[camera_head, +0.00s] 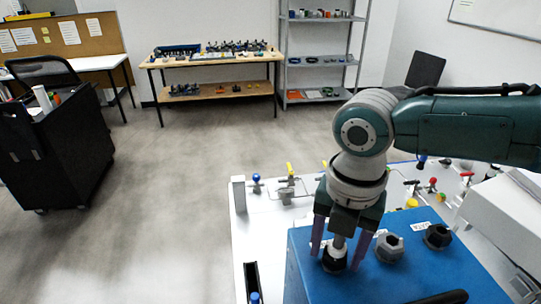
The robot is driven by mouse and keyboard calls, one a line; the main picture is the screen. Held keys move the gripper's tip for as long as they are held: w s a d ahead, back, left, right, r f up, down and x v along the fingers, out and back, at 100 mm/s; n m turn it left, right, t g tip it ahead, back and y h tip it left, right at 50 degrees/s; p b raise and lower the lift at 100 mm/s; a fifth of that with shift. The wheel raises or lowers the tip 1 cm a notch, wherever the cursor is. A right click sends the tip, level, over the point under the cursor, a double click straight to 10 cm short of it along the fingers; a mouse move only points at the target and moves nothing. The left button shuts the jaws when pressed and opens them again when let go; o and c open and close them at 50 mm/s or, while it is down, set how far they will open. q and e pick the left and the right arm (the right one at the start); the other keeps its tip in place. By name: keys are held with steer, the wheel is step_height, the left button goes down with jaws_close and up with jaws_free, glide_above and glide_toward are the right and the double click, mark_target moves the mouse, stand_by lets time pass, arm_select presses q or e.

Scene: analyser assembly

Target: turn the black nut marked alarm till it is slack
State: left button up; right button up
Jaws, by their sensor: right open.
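My right gripper (340,249) points down over the blue box (330,288), its two fingers open. The fingers stand on either side of a black nut (333,262) with a grey stem, at the box's left; whether they touch it I cannot tell. Small white labels lie by the nuts, too small to read, so I cannot tell which is marked alarm. My left gripper is not in view.
Behind the box, a white board (258,222) carries valves with blue, yellow and red handles. A white casing (502,215) stands close at the right. A black cart (60,150) and a wooden workbench (215,57) are farther off.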

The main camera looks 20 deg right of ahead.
steer(key=m+p, duration=0.1)
steer(key=m, duration=0.2)
steer(key=m+p, duration=0.1)
steer(key=m, duration=0.3)
steer(key=shift+a+r, duration=0.1)
steer(key=shift+r, duration=0.1)
steer(key=m, duration=0.3)
steer(key=shift+f+p, duration=0.2)
steer(key=shift+p, duration=0.2)
jaws_close()
